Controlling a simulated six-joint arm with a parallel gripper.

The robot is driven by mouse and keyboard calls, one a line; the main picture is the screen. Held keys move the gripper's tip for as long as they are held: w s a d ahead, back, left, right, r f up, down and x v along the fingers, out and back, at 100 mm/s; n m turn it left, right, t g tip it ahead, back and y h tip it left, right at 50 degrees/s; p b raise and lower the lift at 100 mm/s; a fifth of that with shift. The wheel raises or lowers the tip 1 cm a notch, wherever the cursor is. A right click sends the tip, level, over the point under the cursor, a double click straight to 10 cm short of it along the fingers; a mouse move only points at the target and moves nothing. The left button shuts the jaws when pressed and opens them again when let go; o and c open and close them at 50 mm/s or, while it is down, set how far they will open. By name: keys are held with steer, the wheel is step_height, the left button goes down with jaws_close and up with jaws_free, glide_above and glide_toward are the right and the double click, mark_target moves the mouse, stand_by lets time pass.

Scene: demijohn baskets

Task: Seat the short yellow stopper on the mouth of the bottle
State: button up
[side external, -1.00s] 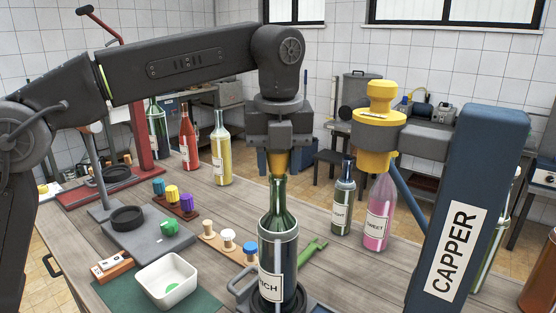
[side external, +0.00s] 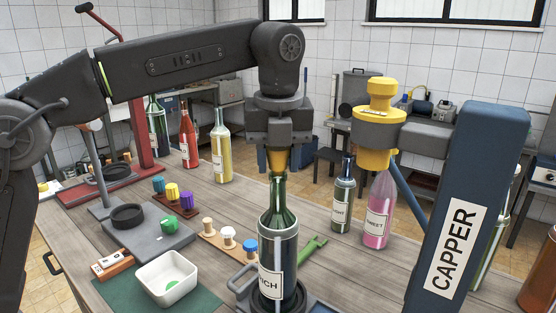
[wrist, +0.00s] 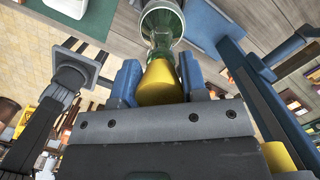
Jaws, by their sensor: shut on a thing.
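The green bottle (side external: 278,225) stands upright in a dark round holder at the front middle of the bench, its label partly readable as "ICH". My gripper (side external: 279,160) is directly above the bottle, pointing down. It is shut on the yellow stopper (side external: 278,161), which tapers downward. The stopper's lower end is at the bottle's mouth; I cannot tell whether it touches or enters. In the wrist view the stopper (wrist: 160,82) sits between the two blue fingertips, with the bottle (wrist: 162,28) just beyond it.
The blue capper post (side external: 470,200) with its yellow head stands close on the right. Behind are pink (side external: 378,212) and dark (side external: 343,200) bottles. At left are a rack of small stoppers (side external: 228,240) and a white bin (side external: 167,280).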

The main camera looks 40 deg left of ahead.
steer(key=shift+r, duration=0.1)
steer(key=shift+r, duration=2.5)
